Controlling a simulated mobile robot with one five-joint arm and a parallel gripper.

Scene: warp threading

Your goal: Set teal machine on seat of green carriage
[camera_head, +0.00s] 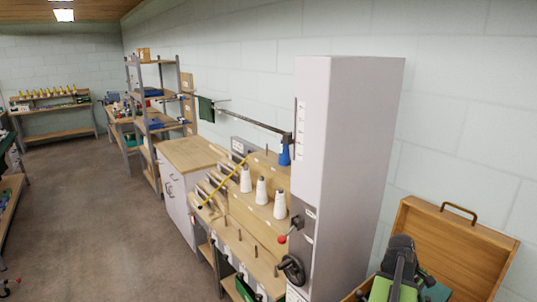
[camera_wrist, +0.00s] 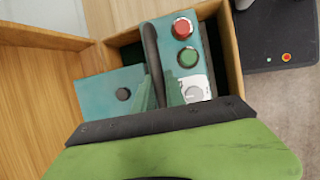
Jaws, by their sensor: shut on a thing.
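The teal machine (camera_wrist: 185,62) has a red button, a green button, a white dial and a dark handle. It sits in an open wooden case (camera_wrist: 232,50), with a teal flat part carrying a black knob to its left. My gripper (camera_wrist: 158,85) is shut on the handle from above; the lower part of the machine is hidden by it. In the head view my gripper (camera_head: 402,245) is over the case at the lower right, and a little teal shows beside it. I cannot pick out the green carriage or its seat with certainty.
The case's raised wooden lid (camera_head: 455,245) stands behind my gripper against the wall. A tall grey cabinet (camera_head: 340,150) with a crank and red knob stands left of it. A bench with white thread cones (camera_head: 262,190) is beyond. The floor (camera_head: 90,220) at left is clear.

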